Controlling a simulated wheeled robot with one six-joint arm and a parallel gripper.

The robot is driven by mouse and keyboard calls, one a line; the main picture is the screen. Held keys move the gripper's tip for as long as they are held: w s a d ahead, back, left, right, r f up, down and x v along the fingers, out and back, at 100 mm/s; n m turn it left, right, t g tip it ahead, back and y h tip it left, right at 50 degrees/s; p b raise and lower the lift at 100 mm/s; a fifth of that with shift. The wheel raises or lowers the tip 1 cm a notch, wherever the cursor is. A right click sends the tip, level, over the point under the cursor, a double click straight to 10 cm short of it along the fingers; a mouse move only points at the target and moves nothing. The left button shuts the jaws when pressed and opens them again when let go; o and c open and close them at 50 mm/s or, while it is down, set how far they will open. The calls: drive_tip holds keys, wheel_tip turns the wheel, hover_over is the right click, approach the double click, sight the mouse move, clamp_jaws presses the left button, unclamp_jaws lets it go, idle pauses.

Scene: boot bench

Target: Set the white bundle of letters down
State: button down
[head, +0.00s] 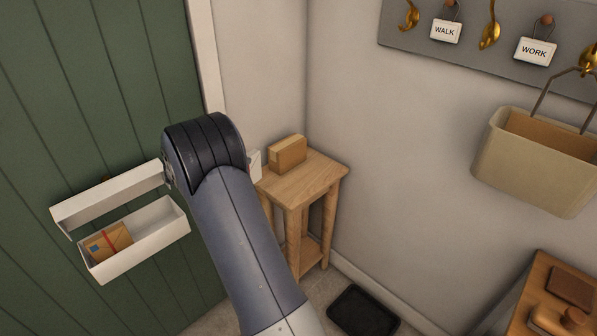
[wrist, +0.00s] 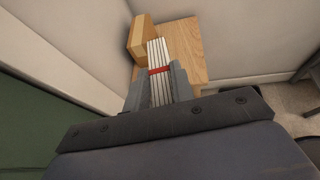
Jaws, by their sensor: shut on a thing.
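In the wrist view my gripper (wrist: 160,88) is shut on the white bundle of letters (wrist: 158,54), which has a red band around it. The bundle points out over a small wooden side table (wrist: 190,40), beside a wooden block-like holder (wrist: 142,36). I cannot tell whether the bundle touches the table top. In the head view my arm hides the gripper and most of the bundle; a white edge (head: 255,165) shows by the table (head: 318,174), left of the holder (head: 288,153).
An open white letter box (head: 140,240) on the green door (head: 60,130) holds a brown parcel (head: 108,241). Tags and brass hooks line a grey rail (head: 400,30) at right, with a hanging beige basket (head: 530,165). A black tray (head: 362,312) lies on the floor. The table's front right is bare.

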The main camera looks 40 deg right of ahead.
drive_tip(key=s+d+f+m+g+p, duration=0.1)
drive_tip(key=s+d+f, duration=0.15)
drive_tip(key=d, duration=1.05)
drive_tip(key=s+d+f+m+g+p, duration=0.1)
drive_tip(key=s+d+f+p, duration=0.15)
drive_tip(key=d, duration=1.05)
wheel_tip(320, 180, down, 8)
drive_tip(key=p, duration=0.1)
drive_tip(key=shift+s+f+h, duration=0.25)
drive_tip(key=shift+s+h, duration=0.05)
drive_tip(key=shift+d, duration=0.1)
drive_tip(key=shift+f, duration=0.15)
drive_tip(key=c, duration=1.2)
unclamp_jaws()
